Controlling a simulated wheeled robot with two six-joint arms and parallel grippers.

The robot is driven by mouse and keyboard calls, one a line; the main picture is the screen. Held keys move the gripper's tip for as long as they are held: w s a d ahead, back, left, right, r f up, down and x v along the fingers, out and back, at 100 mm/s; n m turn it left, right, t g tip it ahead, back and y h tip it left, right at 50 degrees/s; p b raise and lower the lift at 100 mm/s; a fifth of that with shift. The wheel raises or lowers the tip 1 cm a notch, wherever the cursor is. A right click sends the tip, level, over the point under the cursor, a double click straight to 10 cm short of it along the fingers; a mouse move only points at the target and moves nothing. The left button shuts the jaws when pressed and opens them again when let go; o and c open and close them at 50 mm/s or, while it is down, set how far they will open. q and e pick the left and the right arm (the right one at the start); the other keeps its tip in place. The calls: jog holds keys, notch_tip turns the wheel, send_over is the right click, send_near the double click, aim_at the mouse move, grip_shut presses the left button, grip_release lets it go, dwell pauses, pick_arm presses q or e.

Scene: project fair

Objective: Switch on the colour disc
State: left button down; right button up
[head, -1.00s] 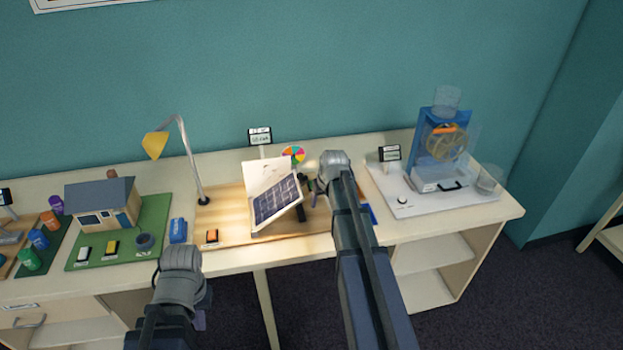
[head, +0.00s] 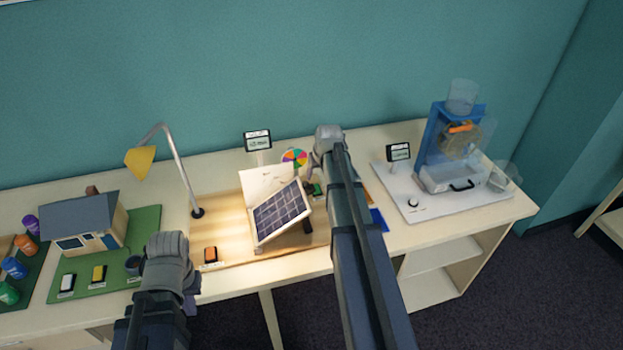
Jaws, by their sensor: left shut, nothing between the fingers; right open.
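The colour disc (head: 294,158), a small wheel of coloured sectors, stands upright behind the solar panel (head: 281,212) on the wooden board (head: 230,212). The panel is tilted, with a white sheet (head: 262,182) behind it. An orange-topped rocker switch (head: 210,254) sits at the board's front left. My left gripper (head: 170,262) is shut and empty, left of that switch, at the table's front edge; its fingertips are mostly hidden. My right gripper (head: 316,163) is open, just right of the disc; its arm hides part of the board.
A desk lamp (head: 142,161) with a yellow shade arches over the board's left. A model house (head: 88,225) on a green mat (head: 145,222), with two switches, stands left. A water-wheel exhibit (head: 455,150) on a white base (head: 440,205) stands right. A small sign (head: 257,140) stands behind.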

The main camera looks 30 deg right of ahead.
jog(key=shift+s, duration=0.1)
jog(key=b+x, duration=0.7)
jog(key=shift+f, duration=0.35)
jog(key=shift+c, duration=0.2)
grip_shut()
